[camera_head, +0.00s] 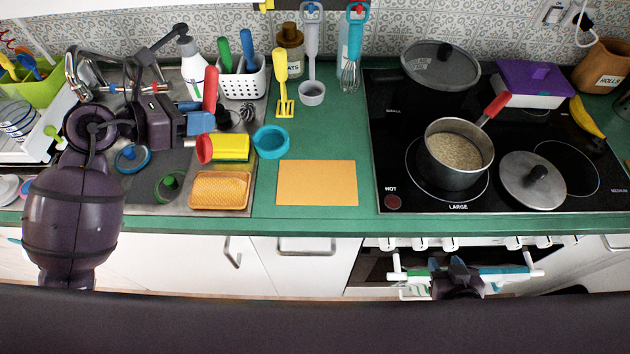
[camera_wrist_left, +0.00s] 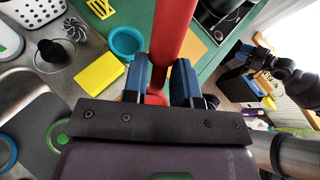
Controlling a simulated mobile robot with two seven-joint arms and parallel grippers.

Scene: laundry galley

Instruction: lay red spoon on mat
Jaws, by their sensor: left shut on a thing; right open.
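The red spoon (camera_head: 210,88) is held upright, handle up, in my left gripper (camera_head: 203,123) above the sink-side counter. The blue fingers are shut on its handle, which also shows in the left wrist view (camera_wrist_left: 173,30). The spoon's red head (camera_head: 204,149) is below the fingers, beside a yellow sponge. The flat orange mat (camera_head: 317,183) lies bare on the green counter, to the right of the spoon. A part of it shows behind the handle in the left wrist view (camera_wrist_left: 193,47). My right gripper (camera_head: 458,268) is low in front of the oven, open and apart from the spoon.
The yellow sponge (camera_head: 231,148), a teal bowl (camera_head: 271,142) and an orange tray (camera_head: 220,190) stand between spoon and mat or near it. A cutlery basket (camera_head: 243,80) is behind. The hob with a pot (camera_head: 458,153) is right of the mat.

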